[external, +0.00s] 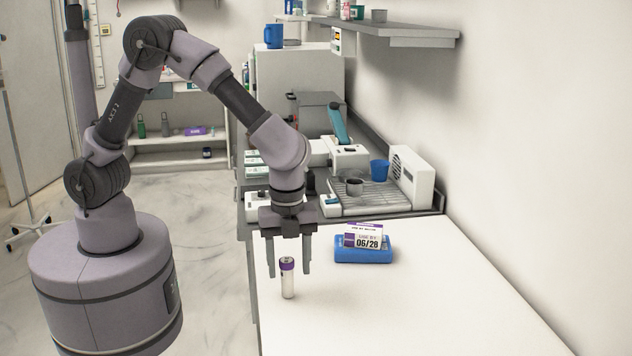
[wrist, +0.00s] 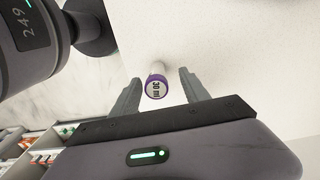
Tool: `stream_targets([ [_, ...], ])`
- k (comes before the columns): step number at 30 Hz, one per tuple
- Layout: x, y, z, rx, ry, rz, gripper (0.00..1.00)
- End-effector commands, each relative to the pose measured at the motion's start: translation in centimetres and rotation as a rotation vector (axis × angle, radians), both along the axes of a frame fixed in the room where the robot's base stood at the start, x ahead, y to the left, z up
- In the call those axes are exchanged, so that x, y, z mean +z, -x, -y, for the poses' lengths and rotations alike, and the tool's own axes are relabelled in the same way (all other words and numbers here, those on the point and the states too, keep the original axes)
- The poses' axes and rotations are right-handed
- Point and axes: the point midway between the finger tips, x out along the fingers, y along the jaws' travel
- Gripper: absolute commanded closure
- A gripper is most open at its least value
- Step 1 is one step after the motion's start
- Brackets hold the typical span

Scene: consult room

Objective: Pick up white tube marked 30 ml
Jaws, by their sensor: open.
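The white tube (external: 288,283) stands upright on the white counter, near its left edge, with a purple band and a dark cap at its top. In the wrist view the tube (wrist: 156,84) is seen from above, and its round end reads "30 ml" inside a purple ring. My gripper (external: 289,268) is open and points down over the tube. In the wrist view the fingers of my gripper (wrist: 158,88) stand on either side of the tube, with a gap on both sides. I cannot tell exactly how far the fingertips reach down along it.
A blue block (external: 364,249) with a "USE BY 06/28" label lies to the right of the tube. Behind it a grey ribbed tray (external: 400,197) carries a dark cup and a blue cup (external: 379,169). The counter (external: 430,310) in front and to the right is clear.

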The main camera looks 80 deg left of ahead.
Motion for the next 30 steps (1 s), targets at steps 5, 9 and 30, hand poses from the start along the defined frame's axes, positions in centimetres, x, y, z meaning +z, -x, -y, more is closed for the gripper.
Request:
stream_targets([
  [5,-3.6,0.6,0.2,0.000,-0.002,-0.004,0.47],
  [9,-5.1,0.5,0.2,0.001,-0.001,-0.001,0.47],
  [30,-4.7,0.5,0.2,0.001,0.000,-0.001,1.00],
])
